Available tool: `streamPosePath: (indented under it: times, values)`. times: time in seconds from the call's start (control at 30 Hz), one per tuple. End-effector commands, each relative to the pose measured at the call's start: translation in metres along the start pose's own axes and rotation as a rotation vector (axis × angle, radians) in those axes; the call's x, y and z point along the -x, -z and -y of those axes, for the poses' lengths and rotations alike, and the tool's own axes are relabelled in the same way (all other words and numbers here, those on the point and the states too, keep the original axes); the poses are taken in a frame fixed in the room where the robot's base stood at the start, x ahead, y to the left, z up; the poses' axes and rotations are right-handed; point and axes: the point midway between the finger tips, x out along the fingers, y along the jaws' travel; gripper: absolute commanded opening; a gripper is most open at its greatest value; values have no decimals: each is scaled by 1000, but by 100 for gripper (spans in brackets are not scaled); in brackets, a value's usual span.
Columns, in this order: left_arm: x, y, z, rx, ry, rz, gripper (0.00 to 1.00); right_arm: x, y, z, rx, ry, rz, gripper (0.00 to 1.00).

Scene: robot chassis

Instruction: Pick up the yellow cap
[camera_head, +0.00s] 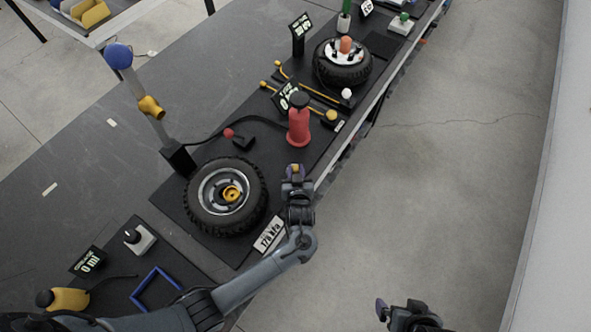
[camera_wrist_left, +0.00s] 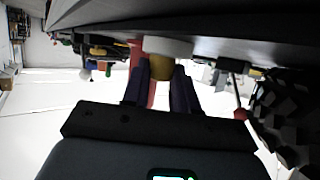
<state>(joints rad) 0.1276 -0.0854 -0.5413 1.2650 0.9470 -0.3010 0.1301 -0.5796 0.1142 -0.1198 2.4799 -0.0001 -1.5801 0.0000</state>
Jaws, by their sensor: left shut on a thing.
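The near wheel (camera_head: 205,208) lies left of my left gripper, with a yellow hub centre. The red pump (camera_head: 299,127) stands just beyond the gripper. A pressure sign (camera_head: 270,234) is close to my left arm. Right of the table is open floor (camera_head: 440,170).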

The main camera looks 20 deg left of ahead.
Motion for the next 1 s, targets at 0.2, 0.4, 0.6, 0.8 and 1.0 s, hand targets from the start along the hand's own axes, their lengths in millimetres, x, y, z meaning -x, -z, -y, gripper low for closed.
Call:
streamPosePath:
  times: [0.2,0.4,0.6,0.8,1.0]
  values:
    - [0,0,0,0,0,0,0,0,0,0,0,0,0,100]
    - [2,3,0,1,0,0,0,1,0,0,2,-2,1,100]
    - [11,25,0,4,0,-1,0,8,2,-2,8,-6,2,100]
    - [24,58,-1,4,-1,-1,0,14,4,-3,10,-7,2,100]
    - [34,84,2,-15,7,-4,0,19,5,-2,9,-6,3,100]
